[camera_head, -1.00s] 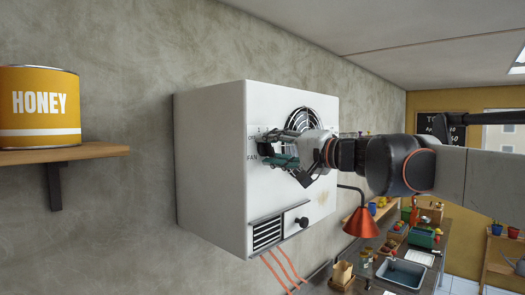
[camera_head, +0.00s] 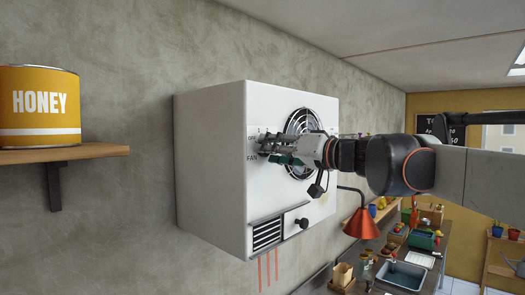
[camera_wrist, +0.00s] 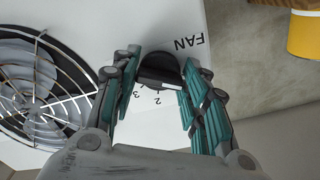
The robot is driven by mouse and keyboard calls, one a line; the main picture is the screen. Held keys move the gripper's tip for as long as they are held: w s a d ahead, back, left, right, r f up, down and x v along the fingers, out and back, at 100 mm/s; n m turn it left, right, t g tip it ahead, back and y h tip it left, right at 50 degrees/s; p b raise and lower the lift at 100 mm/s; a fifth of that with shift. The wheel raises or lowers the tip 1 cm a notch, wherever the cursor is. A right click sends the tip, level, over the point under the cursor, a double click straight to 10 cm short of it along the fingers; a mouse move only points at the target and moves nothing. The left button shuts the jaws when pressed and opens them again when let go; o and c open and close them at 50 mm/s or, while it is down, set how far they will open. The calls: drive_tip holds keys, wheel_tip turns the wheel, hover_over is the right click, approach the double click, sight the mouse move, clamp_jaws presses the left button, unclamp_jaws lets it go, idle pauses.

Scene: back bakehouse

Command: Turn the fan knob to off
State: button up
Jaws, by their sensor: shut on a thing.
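The white fan box (camera_head: 212,180) hangs on the grey wall, with a round grille (camera_head: 303,122) on its front. The word FAN and small dial marks show on its front at the left. The black fan knob (camera_wrist: 157,68) shows in the wrist view below the FAN lettering, with the numbers 2 and 3 nearby. My gripper (camera_head: 266,147) is shut on the knob, one green-padded finger on each side; the fingers hide the knob in the head view. I cannot tell which mark the knob points to.
A slotted vent (camera_head: 267,233) with a small black slider knob (camera_head: 302,223) is low on the box. Red ribbons (camera_head: 268,268) hang below it. A honey tin (camera_head: 38,108) stands on a wooden shelf at left. A red lamp (camera_head: 361,223) hangs at right.

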sight(263, 110)
drive_tip(key=shift+f, duration=0.15)
drive_tip(key=o, duration=1.1)
wheel_tip(263, 110, up, 10)
drive_tip(key=shift+s+f, duration=0.1)
drive_tip(key=shift+f, duration=0.15)
drive_tip(key=shift+r, duration=0.3)
